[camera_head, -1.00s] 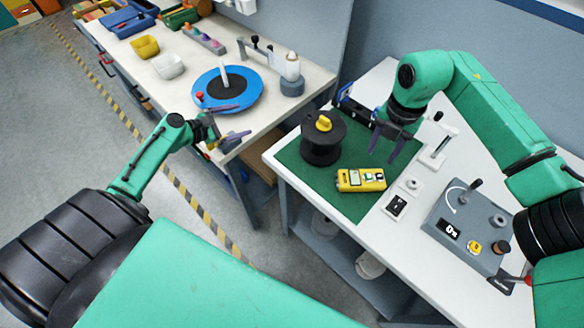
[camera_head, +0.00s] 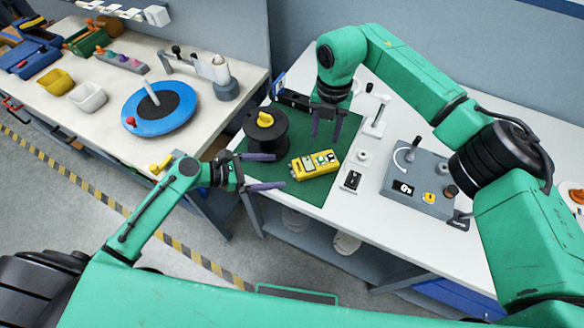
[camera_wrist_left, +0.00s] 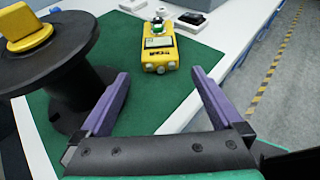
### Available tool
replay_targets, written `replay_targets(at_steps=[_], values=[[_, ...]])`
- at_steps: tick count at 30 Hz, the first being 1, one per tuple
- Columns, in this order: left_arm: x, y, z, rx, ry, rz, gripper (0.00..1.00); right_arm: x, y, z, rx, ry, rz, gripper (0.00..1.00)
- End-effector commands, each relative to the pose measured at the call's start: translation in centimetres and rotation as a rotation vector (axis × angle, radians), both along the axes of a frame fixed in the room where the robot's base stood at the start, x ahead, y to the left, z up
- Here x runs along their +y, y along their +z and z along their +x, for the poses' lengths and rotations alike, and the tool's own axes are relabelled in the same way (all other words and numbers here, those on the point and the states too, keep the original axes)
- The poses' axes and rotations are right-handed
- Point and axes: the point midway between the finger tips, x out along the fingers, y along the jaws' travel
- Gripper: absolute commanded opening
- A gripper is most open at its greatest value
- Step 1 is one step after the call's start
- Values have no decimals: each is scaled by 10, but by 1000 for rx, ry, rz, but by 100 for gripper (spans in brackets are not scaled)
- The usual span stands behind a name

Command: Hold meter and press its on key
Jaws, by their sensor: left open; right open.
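The yellow meter (camera_head: 315,164) lies flat on the green mat (camera_head: 310,192), its small screen and keys facing up. It also shows in the left wrist view (camera_wrist_left: 160,56), beyond the fingertips. My left gripper (camera_head: 279,171) is open and empty, its purple fingers pointing at the meter from the left; in the left wrist view its fingers (camera_wrist_left: 160,82) stand apart with the meter between and beyond them, not touching. My right gripper (camera_head: 328,122) is open and empty, pointing down above the back of the mat, behind the meter.
A black switch (camera_head: 353,180) and a grey control box (camera_head: 422,180) sit to the right. The other bench holds a blue disc (camera_head: 160,112).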

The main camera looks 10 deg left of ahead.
Motion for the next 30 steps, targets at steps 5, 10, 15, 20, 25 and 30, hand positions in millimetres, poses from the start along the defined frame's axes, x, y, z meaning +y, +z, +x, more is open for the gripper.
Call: replay_targets(at_steps=[5, 10, 15, 20, 25, 30], values=[[-36, -16, 19, -1, 0, -3, 100, 0, 0, 0, 0, 0, 0, 50], [-57, -26, 30, 0, 1, 0, 100, 0, 0, 0, 0, 0, 0, 50], [-63, -29, 32, -1, 1, 1, 100, 0, 0, 0, 0, 0, 0, 50], [-63, -29, 32, -1, 1, 1, 96, 0, 0, 0, 0, 0, 0, 50], [-62, -29, 32, -1, 1, 1, 31, 0, 0, 0, 0, 0, 0, 50], [-62, -29, 32, -1, 1, 1, 0, 0, 0, 0, 0, 0, 0, 23]])
